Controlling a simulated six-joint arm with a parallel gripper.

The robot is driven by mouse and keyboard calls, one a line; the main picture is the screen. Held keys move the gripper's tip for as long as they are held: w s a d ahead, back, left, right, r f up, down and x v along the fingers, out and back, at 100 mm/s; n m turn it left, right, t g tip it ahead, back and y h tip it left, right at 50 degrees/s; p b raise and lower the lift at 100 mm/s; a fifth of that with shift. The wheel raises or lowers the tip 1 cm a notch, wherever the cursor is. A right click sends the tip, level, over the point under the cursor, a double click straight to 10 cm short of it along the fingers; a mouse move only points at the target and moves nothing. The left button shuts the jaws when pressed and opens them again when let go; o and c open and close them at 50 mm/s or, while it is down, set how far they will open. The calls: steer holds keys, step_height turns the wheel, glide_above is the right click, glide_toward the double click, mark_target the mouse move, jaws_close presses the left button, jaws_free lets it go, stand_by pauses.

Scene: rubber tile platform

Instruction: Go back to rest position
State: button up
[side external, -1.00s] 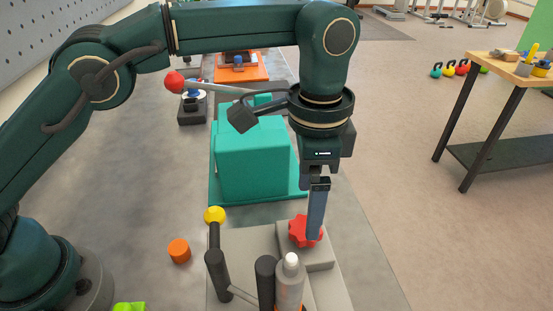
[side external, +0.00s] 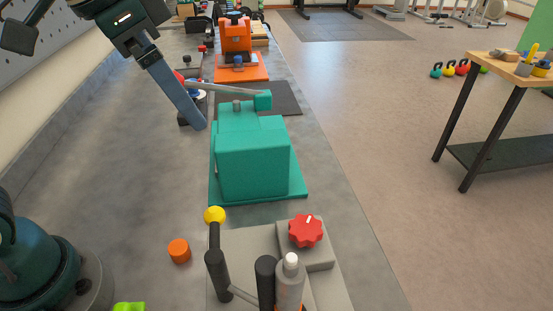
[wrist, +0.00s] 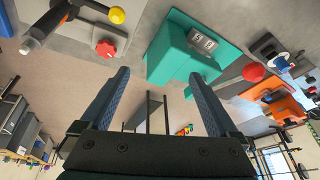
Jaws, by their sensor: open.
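My gripper (side external: 200,124) is raised at the upper left of the side view, tilted with its fingers pointing down and to the right. It holds nothing. The red star knob (side external: 306,231) sits on a grey block at the front, well away from the fingers. The knob also shows in the wrist view (wrist: 106,48).
A teal machine (side external: 252,160) with a lever stands mid-bench; my fingers partly hide the lever's red-ball end. An orange machine (side external: 236,40) is behind. A yellow-tipped lever (side external: 215,215), a bottle (side external: 290,280) and an orange cylinder (side external: 179,250) are in front.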

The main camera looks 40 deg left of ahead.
steer(key=s+a+f+n+t, duration=0.1)
steer(key=s+a+f+n, duration=0.2)
steer(key=s, duration=0.3)
steer(key=n+g+h, duration=0.3)
steer(key=n+h, duration=0.1)
steer(key=n, duration=1.8)
glide_above(304, 226)
steer(key=a, duration=0.5)
step_height(304, 226, down, 6)
steer(key=shift+g, duration=0.7)
steer(key=x, duration=0.6)
steer(key=s+x, duration=0.1)
steer(key=x, duration=0.2)
steer(key=shift+s+d+f, duration=0.1)
steer(key=shift+d, duration=0.15)
steer(key=shift+d+f, duration=0.2)
steer(key=shift+f, duration=0.3)
